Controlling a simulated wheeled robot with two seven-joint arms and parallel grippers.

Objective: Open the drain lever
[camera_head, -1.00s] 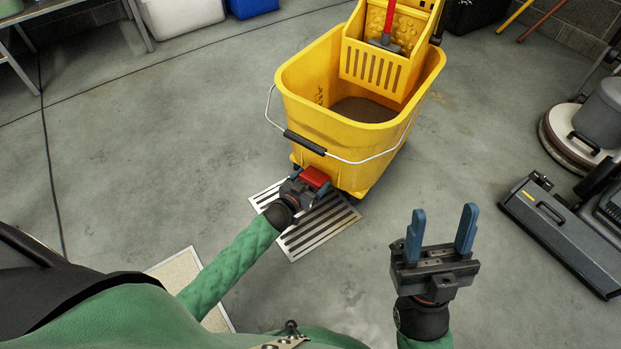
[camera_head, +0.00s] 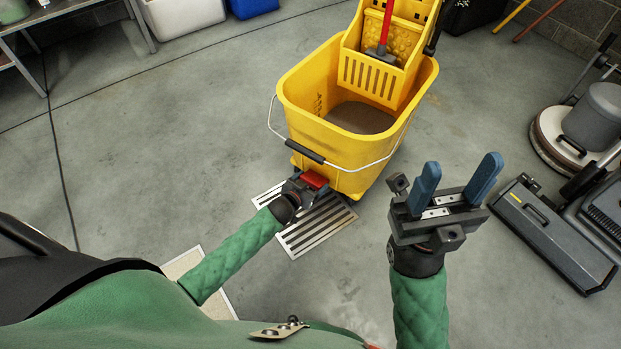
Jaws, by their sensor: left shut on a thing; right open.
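A yellow mop bucket (camera_head: 335,145) with brown water in it stands on the floor, its near side over a metal floor drain grate (camera_head: 318,230). A red drain lever (camera_head: 316,179) shows low on the bucket's near side. My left gripper (camera_head: 308,184) is at the lever and shut on it; its fingers are mostly hidden. My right gripper (camera_head: 458,184) is open and empty, its blue fingers pointing up, to the right of the bucket and apart from it.
A yellow wringer with a red-handled mop (camera_head: 384,38) sits at the bucket's back. Grey floor machines (camera_head: 555,232) stand at the right. A table (camera_head: 75,12) and bins (camera_head: 180,14) are at the far left. Open floor lies left of the bucket.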

